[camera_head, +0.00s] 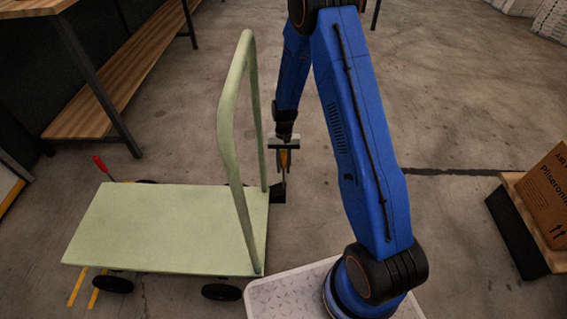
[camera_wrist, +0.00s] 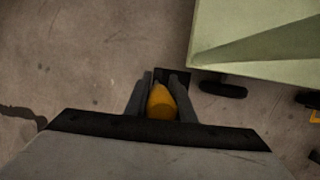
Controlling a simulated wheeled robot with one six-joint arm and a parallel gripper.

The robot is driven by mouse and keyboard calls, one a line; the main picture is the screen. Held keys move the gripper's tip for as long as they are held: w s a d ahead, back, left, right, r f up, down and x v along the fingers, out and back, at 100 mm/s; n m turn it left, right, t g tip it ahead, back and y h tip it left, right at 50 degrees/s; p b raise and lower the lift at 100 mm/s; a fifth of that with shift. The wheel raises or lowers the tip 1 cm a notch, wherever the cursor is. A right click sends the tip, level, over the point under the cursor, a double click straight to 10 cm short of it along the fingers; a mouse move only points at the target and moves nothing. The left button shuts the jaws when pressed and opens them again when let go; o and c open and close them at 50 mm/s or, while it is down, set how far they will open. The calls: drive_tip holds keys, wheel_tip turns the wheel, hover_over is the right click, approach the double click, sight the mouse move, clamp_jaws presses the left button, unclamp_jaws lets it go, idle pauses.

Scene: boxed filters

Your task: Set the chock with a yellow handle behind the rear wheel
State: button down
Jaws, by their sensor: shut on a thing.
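My gripper (camera_head: 284,150) is shut on the yellow handle (camera_head: 283,160) of a black chock (camera_head: 278,194), just off the far right corner of the pale green cart (camera_head: 165,225). In the wrist view, the handle (camera_wrist: 161,103) sits between the two fingers, with part of the black chock (camera_wrist: 160,75) beyond it. A dark cart wheel (camera_wrist: 222,89) shows to the right of the chock there, with a gap between them. I cannot tell whether the chock rests on the floor. Two near wheels (camera_head: 113,284) show under the cart's front edge.
A red handle (camera_head: 103,167) sticks up behind the cart's far left side. The cart's push bar (camera_head: 232,130) rises left of my gripper. A wooden workbench (camera_head: 125,80) stands back left. A cardboard box (camera_head: 545,195) is at right. The floor behind my gripper is clear.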

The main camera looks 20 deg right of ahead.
drive_tip(key=shift+f, duration=2.65)
drive_tip(key=w+a, duration=0.2)
drive_tip(key=a, duration=0.4)
drive_tip(key=shift+a, duration=0.15)
drive_tip(key=c, duration=1.4)
unclamp_jaws()
drive_tip(key=shift+c, duration=0.2)
drive_tip(key=shift+r, duration=0.1)
